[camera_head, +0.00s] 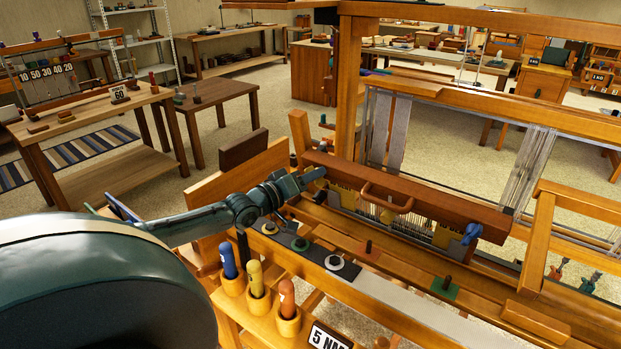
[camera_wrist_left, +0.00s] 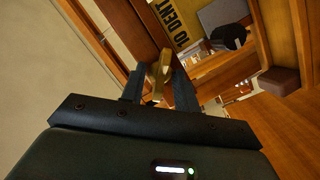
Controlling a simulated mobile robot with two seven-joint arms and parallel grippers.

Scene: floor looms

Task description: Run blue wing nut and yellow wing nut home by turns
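The blue wing nut (camera_head: 472,233) sits on the front face near the right end of the brown wooden beam (camera_head: 430,200) on the loom. My left gripper (camera_head: 314,176) is at the left end of that beam. In the left wrist view a yellow wing nut (camera_wrist_left: 157,76) stands between the two fingers of my left gripper (camera_wrist_left: 158,88). I cannot tell whether both fingers touch it. In the head view the gripper hides the yellow wing nut. My right gripper is in neither view.
A metal reed (camera_head: 385,213) sits under the beam, which carries an arched handle (camera_head: 388,195). Nearer me, a shelf holds blue, yellow and orange pegs in cups (camera_head: 258,300). A label reading "10 DENT" (camera_wrist_left: 170,20) shows beside the wing nut.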

